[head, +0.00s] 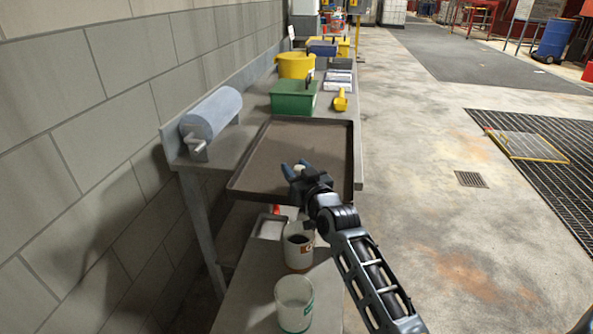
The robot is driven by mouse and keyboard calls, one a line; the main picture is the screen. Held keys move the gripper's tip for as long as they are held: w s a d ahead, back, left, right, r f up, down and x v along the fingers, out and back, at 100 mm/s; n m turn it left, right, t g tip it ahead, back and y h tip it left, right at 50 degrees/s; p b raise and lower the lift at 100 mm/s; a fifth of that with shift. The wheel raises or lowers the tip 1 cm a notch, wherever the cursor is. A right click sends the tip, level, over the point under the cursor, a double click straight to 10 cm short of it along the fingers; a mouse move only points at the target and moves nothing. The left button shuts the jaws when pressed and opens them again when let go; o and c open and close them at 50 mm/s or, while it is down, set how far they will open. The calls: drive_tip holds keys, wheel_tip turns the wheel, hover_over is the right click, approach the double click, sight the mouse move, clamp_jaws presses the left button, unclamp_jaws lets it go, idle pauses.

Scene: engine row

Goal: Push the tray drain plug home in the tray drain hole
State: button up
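The tray (262,150) is a wide, shallow, dark brown-grey tray with a raised rim, lying at the near end of the bench. My gripper (297,168) is over its front part, with the two blue fingertips apart. A small pale piece, perhaps the tray drain plug (299,168), shows between the fingertips. I cannot tell whether the fingers grip it or only stand around it. The tray drain hole is not visible; my gripper may hide it.
A green bin (293,98), yellow tub (296,65) and yellow scoop (341,100) stand behind the tray. A blue-grey roll (211,112) is at left by the wall. Two white buckets (294,303) (298,247) stand on the lower surface.

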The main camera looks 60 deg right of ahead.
drive_tip(key=o, duration=0.5)
drive_tip(key=shift+f, duration=0.1)
drive_tip(key=shift+c, duration=0.2)
drive_tip(key=v, duration=0.6)
drive_tip(key=shift+s+a, duration=0.1)
drive_tip(key=shift+s, duration=0.05)
drive_tip(key=shift+s+a, duration=0.45)
drive_tip(key=shift+s, duration=0.1)
